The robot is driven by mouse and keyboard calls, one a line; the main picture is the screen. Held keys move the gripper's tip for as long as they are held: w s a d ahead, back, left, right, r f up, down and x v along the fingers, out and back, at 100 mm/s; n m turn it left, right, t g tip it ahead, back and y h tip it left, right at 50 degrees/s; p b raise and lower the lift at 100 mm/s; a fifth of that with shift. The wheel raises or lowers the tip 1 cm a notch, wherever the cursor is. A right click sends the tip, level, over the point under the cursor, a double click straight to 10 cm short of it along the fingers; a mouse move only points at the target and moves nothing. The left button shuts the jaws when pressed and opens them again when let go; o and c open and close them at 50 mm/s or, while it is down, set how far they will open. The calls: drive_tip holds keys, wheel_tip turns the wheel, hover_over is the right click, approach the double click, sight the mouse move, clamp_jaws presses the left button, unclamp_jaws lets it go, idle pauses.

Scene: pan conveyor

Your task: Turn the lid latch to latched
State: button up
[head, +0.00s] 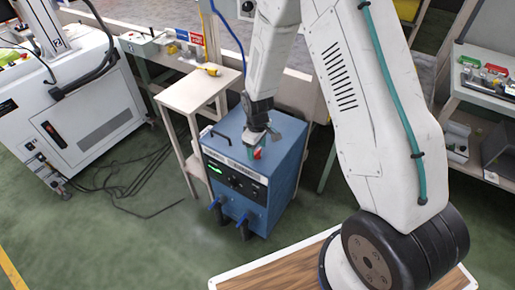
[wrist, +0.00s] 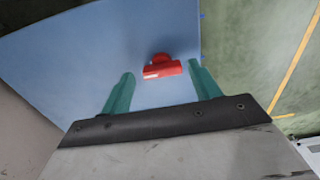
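The red lid latch (wrist: 162,68) sits on the blue lid surface (wrist: 75,55) in the wrist view. It is a short red bar on a round red base. My gripper (wrist: 160,85) is open, with one green finger on each side of the latch and a gap to both. In the head view my gripper (head: 256,148) is at the top of the blue cabinet (head: 285,165), and a bit of the red latch (head: 257,154) shows beside the fingers. Whether the fingers reach down to the latch's height is hard to tell.
A small pale table (head: 200,92) with a yellow tool (head: 209,69) stands left of the cabinet. A white machine (head: 75,110) stands farther left. Dark cables (head: 125,195) lie on the green floor. A shelf with parts (head: 490,75) is at the right.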

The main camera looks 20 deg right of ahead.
sight(258, 152)
drive_tip(key=shift+s, duration=0.15)
wheel_tip(258, 152, up, 8)
drive_tip(key=shift+f, duration=0.15)
idle(0.4)
idle(0.3)
drive_tip(key=shift+s+m, duration=0.3)
drive_tip(key=shift+s, duration=0.05)
drive_tip(key=s+d+r+m, duration=0.1)
drive_tip(key=s+r+m, duration=0.2)
drive_tip(key=s+r, duration=1.1)
drive_tip(key=s+d+r+m+t, duration=0.1)
drive_tip(key=s+d+r+m, duration=0.1)
drive_tip(key=s+r, duration=1.3)
drive_tip(key=shift+s+r+m, duration=0.2)
drive_tip(key=shift+s+m, duration=0.25)
drive_tip(key=shift+m, duration=0.45)
